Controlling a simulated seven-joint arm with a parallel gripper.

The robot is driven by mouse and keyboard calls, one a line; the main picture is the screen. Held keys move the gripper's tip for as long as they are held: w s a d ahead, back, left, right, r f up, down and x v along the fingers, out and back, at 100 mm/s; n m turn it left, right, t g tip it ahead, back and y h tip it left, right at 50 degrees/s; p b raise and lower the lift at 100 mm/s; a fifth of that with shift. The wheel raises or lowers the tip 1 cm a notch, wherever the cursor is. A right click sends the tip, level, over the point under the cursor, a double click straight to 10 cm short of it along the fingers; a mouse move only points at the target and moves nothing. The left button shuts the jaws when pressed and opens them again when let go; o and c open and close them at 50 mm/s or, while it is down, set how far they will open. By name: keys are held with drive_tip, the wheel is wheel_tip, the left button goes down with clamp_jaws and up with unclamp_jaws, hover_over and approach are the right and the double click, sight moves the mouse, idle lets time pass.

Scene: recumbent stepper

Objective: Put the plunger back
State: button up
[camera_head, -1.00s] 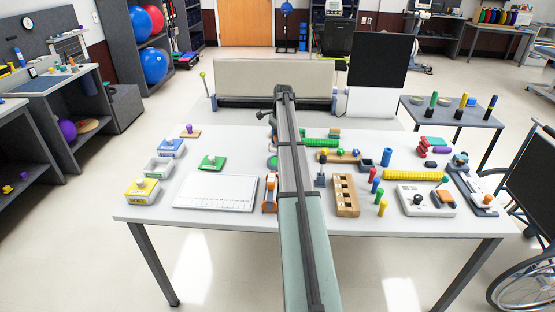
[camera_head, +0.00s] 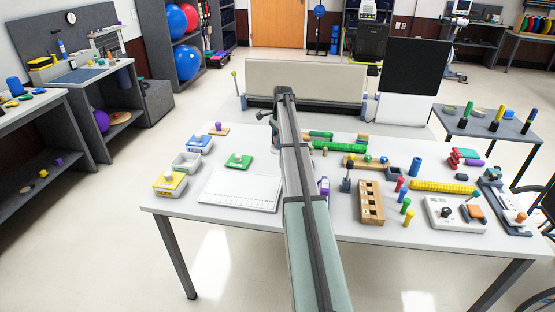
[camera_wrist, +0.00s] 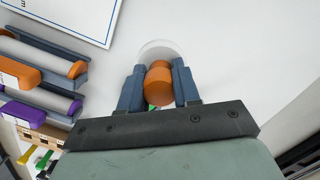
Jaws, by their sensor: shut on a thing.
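My gripper (camera_wrist: 158,88) is shut on an orange cylindrical piece in the wrist view, probably the plunger (camera_wrist: 158,80). A pale round rim shows just beyond it on the white surface; I cannot tell if they touch. To the left lie two grey barrels in blue-grey cradles, one with orange ends (camera_wrist: 40,62) and one with purple ends (camera_wrist: 40,103). In the head view, a purple piece (camera_head: 323,185) shows right of my arm. My arm hides the table centre, and I cannot make out my fingertips there.
A white board (camera_head: 240,190) lies left of my arm, beside a green block (camera_head: 238,161) and a yellow box (camera_head: 169,183). The table's (camera_head: 340,228) front strip is clear.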

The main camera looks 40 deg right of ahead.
drive_tip(key=shift+f, duration=3.85)
drive_tip(key=o, duration=1)
drive_tip(key=shift+f, duration=0.1)
drive_tip(key=r, duration=0.4)
drive_tip(key=d+r, duration=0.1)
drive_tip(key=r, duration=0.7)
drive_tip(key=shift+s+d+r, duration=0.1)
drive_tip(key=shift+s+d, duration=0.05)
drive_tip(key=shift+d, duration=0.05)
